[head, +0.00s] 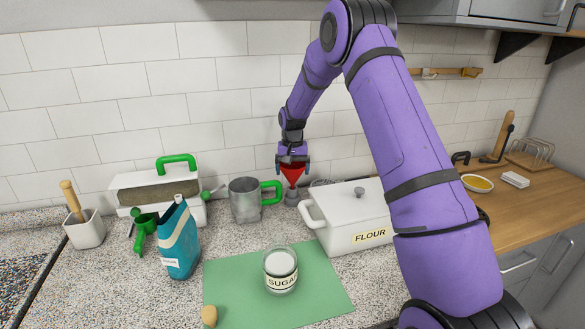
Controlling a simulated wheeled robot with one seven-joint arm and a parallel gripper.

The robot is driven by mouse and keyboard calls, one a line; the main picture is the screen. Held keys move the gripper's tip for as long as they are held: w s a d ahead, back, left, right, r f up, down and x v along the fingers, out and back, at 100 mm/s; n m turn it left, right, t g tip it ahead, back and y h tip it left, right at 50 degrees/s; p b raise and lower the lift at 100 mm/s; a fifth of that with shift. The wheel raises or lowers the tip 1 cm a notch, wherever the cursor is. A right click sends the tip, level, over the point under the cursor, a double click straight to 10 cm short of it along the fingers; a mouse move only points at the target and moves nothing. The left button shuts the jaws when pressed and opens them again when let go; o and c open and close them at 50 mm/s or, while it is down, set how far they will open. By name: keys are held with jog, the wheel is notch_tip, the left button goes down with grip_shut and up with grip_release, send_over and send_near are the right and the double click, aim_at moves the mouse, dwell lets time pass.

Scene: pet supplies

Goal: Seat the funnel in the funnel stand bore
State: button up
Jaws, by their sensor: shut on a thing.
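The red funnel (292,174) is at the back of the counter, between the metal mug and the white flour box. My gripper (292,163) points down and is shut on the funnel's upper part. A small grey piece, which looks like the funnel stand (291,196), is directly below the funnel. The funnel's narrow end meets or overlaps the top of this piece in the head view. I cannot tell whether the spout is inside the bore or just above it. The bore itself is hidden.
A metal mug with a green handle (245,203) stands close on the left. The white flour box (343,234) stands close on the right. A sugar jar (280,283) is on the green mat (232,289) in front. A blue bag (178,243) stands farther left.

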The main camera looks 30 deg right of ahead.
jog(key=shift+f, duration=1.25)
jog(key=o, duration=0.6)
jog(key=shift+r, duration=0.1)
notch_tip(320, 180, up, 11)
jog(key=shift+f, duration=0.2)
jog(key=shift+s, duration=0.15)
